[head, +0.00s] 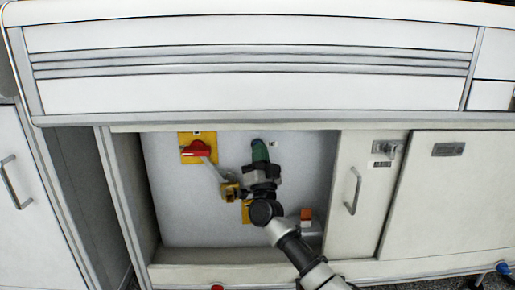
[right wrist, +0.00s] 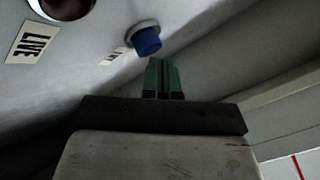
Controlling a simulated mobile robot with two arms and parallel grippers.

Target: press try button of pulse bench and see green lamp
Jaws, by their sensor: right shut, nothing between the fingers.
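My right gripper (head: 259,149) reaches into the open cabinet bay under the bench, its green fingers pointing at the pale back panel (head: 220,220). In the right wrist view the green fingers (right wrist: 163,76) are shut and empty. A blue button (right wrist: 147,41) in a pale collar sits just beyond and slightly left of the fingertips; I cannot tell whether they touch. A dark red round part (right wrist: 62,6), perhaps a lamp, is cut off at the top left, near a LIVE label (right wrist: 24,42). I see no lit green lamp. My left gripper is not in view.
A red handle (head: 196,149) on a yellow plate is at the bay's upper left. A yellow block (head: 230,191) is beside my right wrist. An orange and white part (head: 306,214) is at lower right. A cabinet door (head: 345,235) bounds the bay's right side.

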